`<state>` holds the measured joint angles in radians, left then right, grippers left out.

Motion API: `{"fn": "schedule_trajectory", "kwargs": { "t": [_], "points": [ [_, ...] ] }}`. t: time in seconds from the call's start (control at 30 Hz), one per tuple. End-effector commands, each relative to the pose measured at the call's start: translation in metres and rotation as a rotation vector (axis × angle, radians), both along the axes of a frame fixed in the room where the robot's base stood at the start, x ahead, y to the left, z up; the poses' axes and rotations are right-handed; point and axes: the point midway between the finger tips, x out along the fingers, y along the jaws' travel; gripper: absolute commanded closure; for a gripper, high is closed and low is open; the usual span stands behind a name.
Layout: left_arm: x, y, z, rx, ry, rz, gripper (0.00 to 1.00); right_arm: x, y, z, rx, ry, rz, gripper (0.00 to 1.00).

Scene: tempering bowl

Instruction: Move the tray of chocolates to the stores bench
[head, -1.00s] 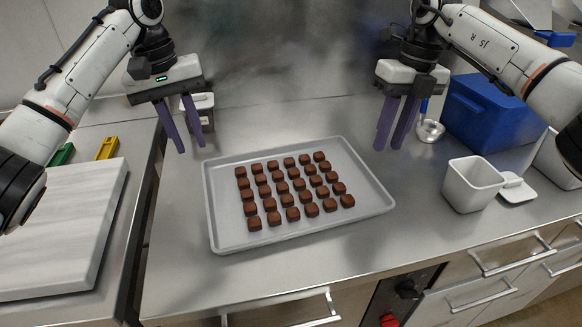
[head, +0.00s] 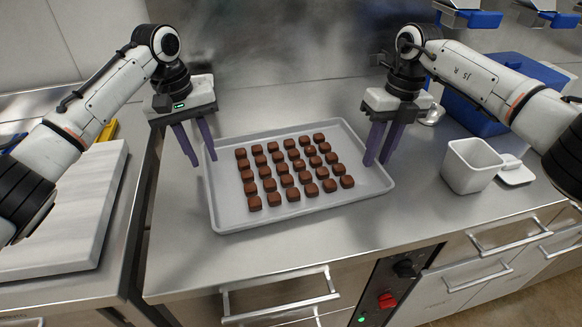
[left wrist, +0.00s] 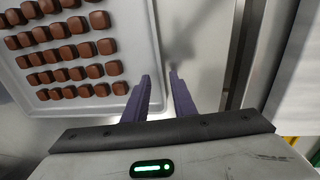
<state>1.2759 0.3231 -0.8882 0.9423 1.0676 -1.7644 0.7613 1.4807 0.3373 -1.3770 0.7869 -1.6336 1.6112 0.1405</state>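The grey tray (head: 240,215) lies flat on the steel bench, with several rows of brown chocolates (head: 290,170) on it. My left gripper (head: 203,163) is open, at the tray's left rim. In the left wrist view its purple fingers (left wrist: 160,85) are apart, with the tray's edge (left wrist: 150,55) close to one finger. I cannot tell whether they touch. My right gripper (head: 375,162) is open, with its fingers at the tray's right rim. Both grippers look empty. Nothing in view is clearly the stores bench.
A white pot (head: 468,168) with a lid (head: 515,172) beside it stands right of the tray. A blue box (head: 480,110) is behind them. A pale board (head: 75,210) lies on the left counter, across a gap. Drawers and a red knob (head: 387,300) are below the front edge.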

Motion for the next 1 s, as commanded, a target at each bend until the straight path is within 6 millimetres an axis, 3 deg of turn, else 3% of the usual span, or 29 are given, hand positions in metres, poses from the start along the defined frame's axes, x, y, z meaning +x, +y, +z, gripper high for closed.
{"fn": "schedule_trajectory", "kwargs": {
  "t": [0.13,0.43,0.47,0.6,1.0],
  "points": [
    [0.0003,-0.0011,-0.0098,0.000,0.000,-0.001,0.76,-0.0005,0.0018,-0.0102,0.001,0.000,0.001,0.76],
    [0.0004,-0.0014,-0.0119,0.000,0.000,-0.001,0.76,-0.0005,0.0022,-0.0119,0.001,-0.001,0.001,0.76],
    [0.0004,-0.0014,-0.0119,0.000,0.000,-0.001,0.77,-0.0005,0.0021,-0.0118,0.001,-0.001,0.001,0.77],
    [0.0003,-0.0014,-0.0118,0.000,0.000,-0.001,1.00,-0.0005,0.0021,-0.0117,0.001,-0.001,0.001,1.00],
    [0.0003,-0.0014,-0.0115,0.000,0.000,-0.001,1.00,-0.0004,0.0021,-0.0113,0.001,-0.001,0.001,1.00]
  ]
}}
